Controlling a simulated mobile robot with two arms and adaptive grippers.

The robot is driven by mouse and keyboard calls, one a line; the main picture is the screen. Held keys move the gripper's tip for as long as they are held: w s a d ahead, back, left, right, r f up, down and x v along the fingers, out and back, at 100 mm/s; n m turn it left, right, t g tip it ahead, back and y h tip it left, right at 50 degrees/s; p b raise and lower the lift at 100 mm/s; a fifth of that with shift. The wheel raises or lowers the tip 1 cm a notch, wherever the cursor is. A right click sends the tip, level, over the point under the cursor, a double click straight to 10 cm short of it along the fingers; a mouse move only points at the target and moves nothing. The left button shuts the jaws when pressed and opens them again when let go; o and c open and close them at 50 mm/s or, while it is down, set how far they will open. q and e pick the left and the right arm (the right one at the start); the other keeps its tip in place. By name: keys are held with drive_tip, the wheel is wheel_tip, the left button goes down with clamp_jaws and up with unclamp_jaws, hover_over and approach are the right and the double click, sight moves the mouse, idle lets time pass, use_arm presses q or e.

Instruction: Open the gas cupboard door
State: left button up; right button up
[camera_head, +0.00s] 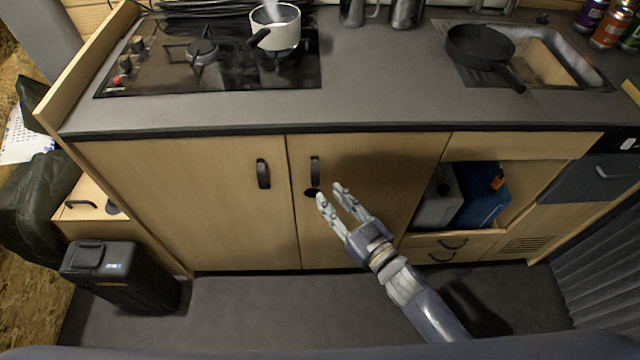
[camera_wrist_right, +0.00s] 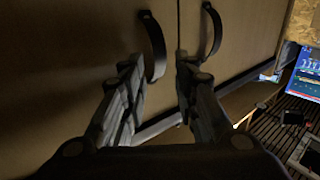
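Two light wood cupboard doors are shut below the counter: a left door (camera_head: 190,205) and a right door (camera_head: 375,185). No label shows which is the gas cupboard. The left door has a black handle (camera_head: 263,174); the right door has a black handle (camera_head: 315,170) near the seam. My right gripper (camera_head: 329,192) is open and empty, its fingertips just below and right of the right door's handle. In the right wrist view, one handle (camera_wrist_right: 153,45) appears between the open fingers (camera_wrist_right: 160,68), apparently untouched; another handle (camera_wrist_right: 212,28) is to the right. My left gripper is not in view.
The counter (camera_head: 380,100) overhangs the doors and holds a hob (camera_head: 225,75), a white pot (camera_head: 283,32) and a black pan (camera_head: 478,46). An open shelf holds a blue canister (camera_head: 483,200). A black bin (camera_head: 122,280) stands at left. The floor before the doors is clear.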

sight(316, 182)
drive_tip(key=x, duration=0.6)
clamp_jaws()
drive_tip(key=shift+s, duration=0.1)
